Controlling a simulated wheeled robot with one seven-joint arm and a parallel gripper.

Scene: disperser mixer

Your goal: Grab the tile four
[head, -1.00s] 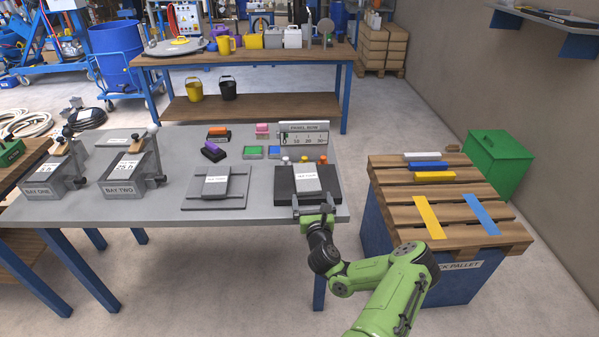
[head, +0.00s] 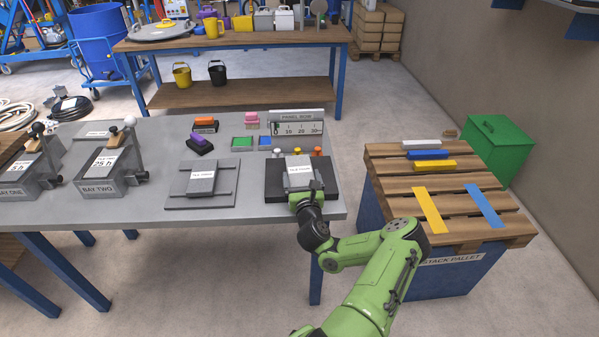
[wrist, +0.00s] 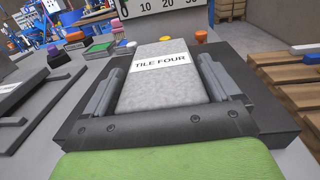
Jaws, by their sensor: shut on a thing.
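Tile four is a grey slab with a white "TILE FOUR" label, lying in the wrist view (wrist: 160,83) between my gripper's two fingers. It also shows in the head view (head: 301,174), at the right end of the grey bench, over a dark block (head: 275,192). My gripper (wrist: 166,85) is shut on tile four, one finger along each long side. In the head view my gripper (head: 305,194) reaches it from the bench's front edge. I cannot tell whether the tile is clear of the block.
Another labelled tile (head: 201,183) lies on a grey plate to the left. Knobs and a panel ruler (head: 297,128) stand behind the block. The wooden stack pallet (head: 383,184), with yellow and blue strips and several bars, stands to the right. A floor gap separates bench and pallet.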

